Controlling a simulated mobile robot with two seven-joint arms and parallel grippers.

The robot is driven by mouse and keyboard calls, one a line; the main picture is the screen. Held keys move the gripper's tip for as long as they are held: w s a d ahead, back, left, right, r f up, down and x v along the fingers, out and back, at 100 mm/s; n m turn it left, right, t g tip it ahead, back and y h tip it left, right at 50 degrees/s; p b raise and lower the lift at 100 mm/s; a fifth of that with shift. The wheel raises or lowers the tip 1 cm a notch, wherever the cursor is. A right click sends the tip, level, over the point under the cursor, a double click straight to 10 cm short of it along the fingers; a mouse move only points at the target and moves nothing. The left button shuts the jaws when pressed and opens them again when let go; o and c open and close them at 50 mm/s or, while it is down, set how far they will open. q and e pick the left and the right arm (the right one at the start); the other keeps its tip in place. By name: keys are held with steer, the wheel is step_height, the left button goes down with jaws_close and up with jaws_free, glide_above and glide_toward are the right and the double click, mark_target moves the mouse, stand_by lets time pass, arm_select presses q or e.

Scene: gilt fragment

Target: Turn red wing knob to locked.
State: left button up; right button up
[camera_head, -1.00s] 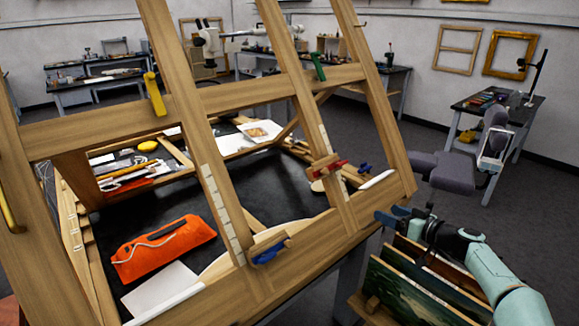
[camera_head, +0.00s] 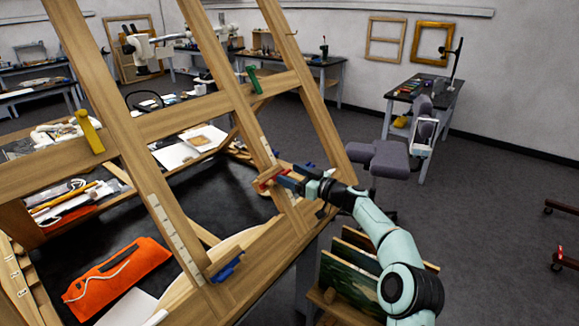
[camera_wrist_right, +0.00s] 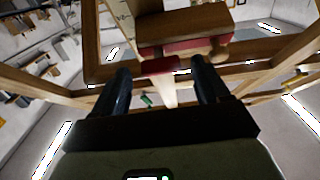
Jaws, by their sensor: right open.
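The red wing knob (camera_head: 266,179) sits on a small wooden block on the easel's right-hand upright in the head view. In the right wrist view the knob's red wing (camera_wrist_right: 158,66) shows between the two fingertips, below a wooden block with a red-edged face (camera_wrist_right: 185,30). My right gripper (camera_head: 287,182) is at the knob from the right, its blue fingers partly hiding it. In the wrist view the gripper (camera_wrist_right: 160,72) is open, with a finger on each side of the wing and gaps visible. Contact cannot be made out. My left gripper is not in view.
The large wooden easel (camera_head: 180,118) leans across the left and middle. It carries a blue knob (camera_head: 226,270), a green clip (camera_head: 254,80) and a yellow clip (camera_head: 90,131). Framed paintings (camera_head: 345,285) stand below my right arm. An orange bag (camera_head: 117,278) lies on the black table.

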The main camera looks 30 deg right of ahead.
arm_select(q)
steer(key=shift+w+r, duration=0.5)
arm_select(e)
steer(key=shift+w+a+f, duration=0.1)
steer(key=shift+w+a, duration=0.15)
steer(key=shift+w, duration=0.3)
